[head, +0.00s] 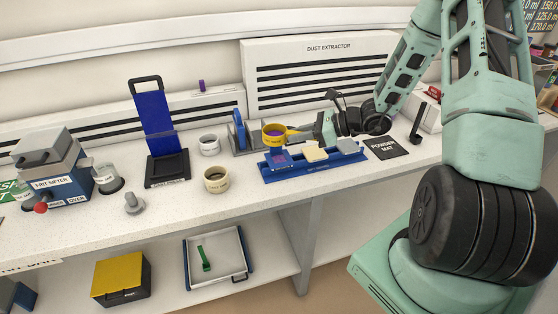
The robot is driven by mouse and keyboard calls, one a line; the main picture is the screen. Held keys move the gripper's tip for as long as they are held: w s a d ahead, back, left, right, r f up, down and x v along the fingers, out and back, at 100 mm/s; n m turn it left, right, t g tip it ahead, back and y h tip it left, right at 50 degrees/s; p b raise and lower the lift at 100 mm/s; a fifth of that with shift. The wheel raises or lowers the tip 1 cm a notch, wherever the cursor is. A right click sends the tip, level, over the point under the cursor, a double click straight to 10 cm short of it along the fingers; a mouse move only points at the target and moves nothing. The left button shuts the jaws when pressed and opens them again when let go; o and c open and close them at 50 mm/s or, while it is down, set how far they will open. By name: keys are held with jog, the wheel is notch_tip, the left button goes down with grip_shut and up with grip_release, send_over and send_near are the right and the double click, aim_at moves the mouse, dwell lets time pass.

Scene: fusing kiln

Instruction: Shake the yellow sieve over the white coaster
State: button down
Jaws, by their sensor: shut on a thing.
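The yellow sieve (275,141) has a round ring with purple inside it and a short handle pointing right. My gripper (312,134) is shut on the handle and holds the sieve above the back left part of the blue rack (315,172). Coasters lie in a row on the rack: a purple-blue one (278,161) at the left, a cream-white one (314,153) in the middle and a pale grey one (348,146) at the right. In the picture the sieve sits just above the purple-blue coaster, left of the cream-white one. I cannot tell its exact height.
A blue-handled tool in a grey stand (241,132) is close left of the sieve. Two round jars (209,145) (216,180) stand further left. The black powder mat (386,147) lies right of the rack.

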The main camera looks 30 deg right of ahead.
jog(key=shift+d, duration=0.15)
jog(key=shift+s+d+p, duration=0.15)
jog(key=shift+s+d, duration=0.05)
jog(key=shift+d, duration=0.3)
jog(key=shift+s+d+p, duration=0.15)
jog(key=shift+d, duration=0.35)
jog(key=shift+r+p, duration=1.5)
jog(key=shift+r, duration=0.55)
dwell(0.7)
